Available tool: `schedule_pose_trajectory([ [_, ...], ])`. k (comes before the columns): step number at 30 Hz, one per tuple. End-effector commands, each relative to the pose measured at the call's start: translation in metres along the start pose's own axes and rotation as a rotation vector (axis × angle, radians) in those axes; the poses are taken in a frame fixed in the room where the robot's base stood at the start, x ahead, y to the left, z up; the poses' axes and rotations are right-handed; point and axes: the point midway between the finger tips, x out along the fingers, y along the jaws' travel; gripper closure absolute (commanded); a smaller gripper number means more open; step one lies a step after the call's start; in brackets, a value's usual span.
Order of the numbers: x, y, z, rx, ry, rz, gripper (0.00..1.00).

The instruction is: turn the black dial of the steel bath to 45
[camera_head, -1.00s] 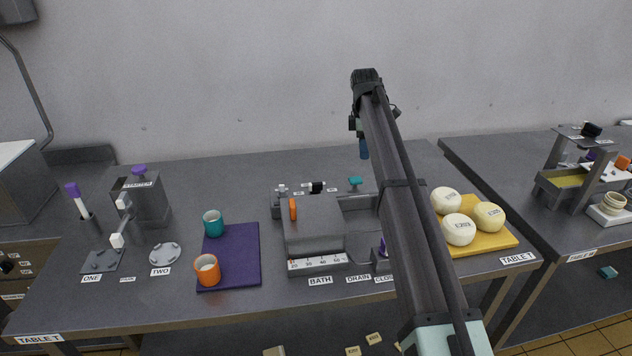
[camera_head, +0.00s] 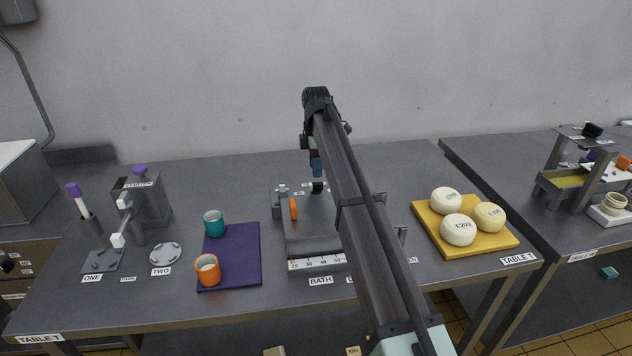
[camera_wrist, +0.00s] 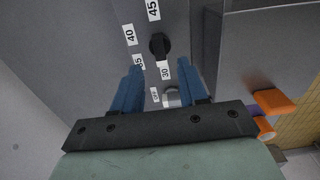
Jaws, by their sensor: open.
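The steel bath (camera_head: 313,238) stands mid-table, partly hidden by my arm. Its black dial (camera_head: 317,187) is at the back, just below my gripper (camera_head: 316,168). In the wrist view the black dial (camera_wrist: 160,46) sits on a grey face, with number labels 45 (camera_wrist: 153,9), 40 (camera_wrist: 130,34), 35 and 30 (camera_wrist: 165,70) around it. I cannot tell for sure which label it points at. My gripper (camera_wrist: 172,70) is open, its blue fingers apart and empty. The dial lies beyond the fingertips, within the gap as seen, not gripped.
The bath has an orange handle (camera_head: 293,208) and a front temperature scale (camera_head: 317,262). A purple mat (camera_head: 240,260) with teal (camera_head: 213,223) and orange (camera_head: 207,269) cups lies left. A yellow board (camera_head: 490,246) with pale balls is right. The table behind the bath is clear.

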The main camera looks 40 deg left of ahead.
Motion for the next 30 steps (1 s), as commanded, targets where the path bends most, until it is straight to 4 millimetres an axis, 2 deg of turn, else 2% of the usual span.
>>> schedule_pose_trajectory([
  [6,0.035,-0.001,0.0,0.0,0.0,-0.001,0.57],
  [12,0.054,0.0,0.0,0.0,0.0,0.0,0.57],
  [25,0.061,0.0,0.0,0.0,0.0,0.001,0.57],
  [30,0.061,0.0,0.0,0.001,0.0,0.001,0.73],
])
